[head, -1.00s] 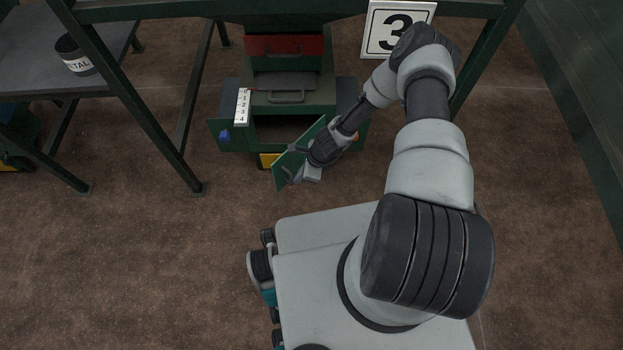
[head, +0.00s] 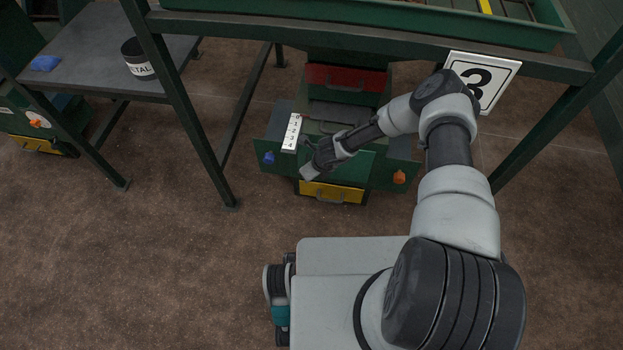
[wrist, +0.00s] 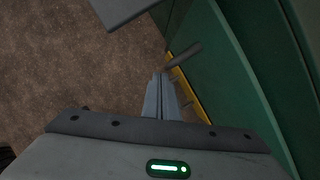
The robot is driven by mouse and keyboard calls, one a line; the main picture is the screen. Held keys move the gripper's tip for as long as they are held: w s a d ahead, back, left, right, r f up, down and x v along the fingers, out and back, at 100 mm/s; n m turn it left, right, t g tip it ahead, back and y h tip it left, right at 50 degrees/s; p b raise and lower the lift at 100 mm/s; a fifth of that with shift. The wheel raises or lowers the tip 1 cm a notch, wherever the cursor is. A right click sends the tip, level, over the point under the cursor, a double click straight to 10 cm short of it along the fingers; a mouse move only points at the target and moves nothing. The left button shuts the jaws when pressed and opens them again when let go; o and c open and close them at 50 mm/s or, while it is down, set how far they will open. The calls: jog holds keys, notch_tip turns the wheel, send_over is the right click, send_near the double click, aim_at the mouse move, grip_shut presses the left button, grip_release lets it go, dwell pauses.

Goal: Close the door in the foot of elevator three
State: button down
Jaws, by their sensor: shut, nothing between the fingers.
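The foot of elevator three is a dark green housing (head: 392,172) under the sign "3" (head: 482,80). Its green door (head: 358,164) lies across the front opening, flush or nearly so; I cannot tell whether a gap is left. In the wrist view the green door (wrist: 222,85) fills the right side, with a grey bar-like handle (wrist: 183,57) sticking out. My gripper (head: 308,168) is shut and empty in front of the door's left part. In the wrist view its fingers (wrist: 161,97) are together beside the door; contact is unclear.
A red drawer (head: 345,78) sits above and a yellow drawer (head: 332,192) below. A blue knob (head: 268,158) and an orange knob (head: 399,177) flank the housing. A green frame leg (head: 185,105) and a table with a black can (head: 138,60) stand left. The floor in front is clear.

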jog(key=shift+w+m, duration=0.4)
jog(key=shift+w, duration=0.5)
